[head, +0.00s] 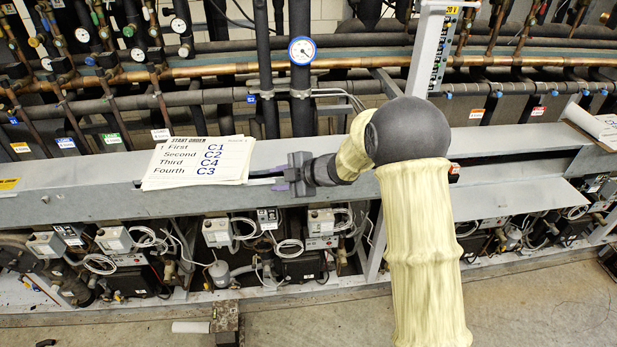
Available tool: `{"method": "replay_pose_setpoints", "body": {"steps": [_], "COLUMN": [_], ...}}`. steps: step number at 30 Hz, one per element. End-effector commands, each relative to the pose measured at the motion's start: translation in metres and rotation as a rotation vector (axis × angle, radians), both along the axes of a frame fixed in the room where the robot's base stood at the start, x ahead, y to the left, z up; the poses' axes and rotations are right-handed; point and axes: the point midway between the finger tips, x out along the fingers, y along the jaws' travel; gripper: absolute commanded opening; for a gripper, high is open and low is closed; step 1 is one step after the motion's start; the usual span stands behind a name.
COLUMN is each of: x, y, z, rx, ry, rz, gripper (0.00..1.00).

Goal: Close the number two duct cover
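A long grey metal duct (85,190) runs across the rack at mid height. On its right part a dark open slot (510,167) shows, with a flat grey cover panel (515,200) sloping down in front of it. No number is readable on this cover, so I cannot tell whether it is number two. My gripper (284,175) is at the left-centre, pointing left along the duct top beside a stack of paper sheets (200,162). It is well left of the slot. Its finger gap is too small to judge. My arm hides part of the duct.
Copper and grey pipes with gauges, including a blue-rimmed gauge (302,50), fill the back. An upright grey post (428,45) stands behind my arm. Compressor units (320,225) with cables sit below the duct. The concrete floor (540,310) is mostly clear at front right.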

Motion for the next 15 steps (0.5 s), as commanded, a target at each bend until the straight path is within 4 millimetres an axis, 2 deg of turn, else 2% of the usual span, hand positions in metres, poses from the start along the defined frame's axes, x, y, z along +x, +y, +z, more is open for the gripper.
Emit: {"method": "replay_pose_setpoints", "body": {"steps": [3,15], "x": [-0.008,-0.035], "y": [-0.02,-0.076], "z": [0.011,0.049], "rx": [-0.001,-0.001], "ry": [-0.004,-0.002], "rz": [-0.003,-0.002], "gripper": [0.33,0.33]}}
